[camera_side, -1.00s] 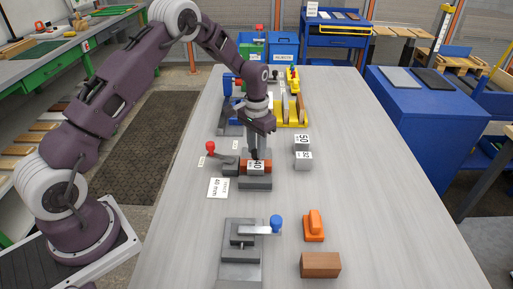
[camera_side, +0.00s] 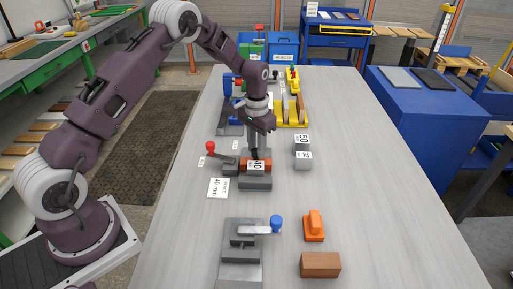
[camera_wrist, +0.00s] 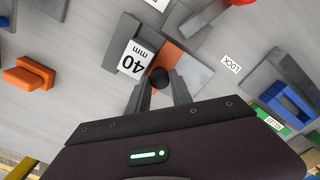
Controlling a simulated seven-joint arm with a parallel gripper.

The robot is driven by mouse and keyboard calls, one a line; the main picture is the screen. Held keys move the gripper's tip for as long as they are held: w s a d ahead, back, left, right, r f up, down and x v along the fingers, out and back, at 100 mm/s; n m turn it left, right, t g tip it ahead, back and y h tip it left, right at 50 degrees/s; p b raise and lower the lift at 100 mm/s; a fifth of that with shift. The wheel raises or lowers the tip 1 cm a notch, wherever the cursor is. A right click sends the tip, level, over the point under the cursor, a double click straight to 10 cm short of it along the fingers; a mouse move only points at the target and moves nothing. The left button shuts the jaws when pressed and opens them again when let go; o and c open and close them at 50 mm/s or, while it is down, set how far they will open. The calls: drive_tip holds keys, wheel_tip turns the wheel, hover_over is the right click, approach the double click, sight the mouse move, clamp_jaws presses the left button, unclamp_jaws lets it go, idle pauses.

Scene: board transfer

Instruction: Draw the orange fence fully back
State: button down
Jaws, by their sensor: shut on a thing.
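The orange fence (camera_side: 246,167) sits in the grey fixture in the middle of the table, with a block labelled 40 (camera_side: 257,165) against it. It also shows in the wrist view (camera_wrist: 172,54), beside the white 40 mm label (camera_wrist: 137,62). My gripper (camera_side: 255,153) is down at the fence. In the wrist view my gripper (camera_wrist: 158,80) has its fingers shut around a black round knob (camera_wrist: 158,76) at the fence. The lever with a red ball (camera_side: 210,147) stands at the fixture's left. How the knob joins the fence is hidden.
A 40 mm card (camera_side: 217,188) lies left of the fixture. Grey numbered blocks (camera_side: 303,155) stand to the right. Nearer are a blue-knobbed clamp fixture (camera_side: 240,255), an orange handled block (camera_side: 313,228) and a brown block (camera_side: 320,265).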

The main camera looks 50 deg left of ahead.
drive_tip(key=shift+w+a, duration=1.25)
drive_tip(key=c, duration=1.1)
unclamp_jaws()
drive_tip(key=shift+c, duration=0.2)
wheel_tip(320, 180, up, 7)
drive_tip(key=shift+r, duration=0.2)
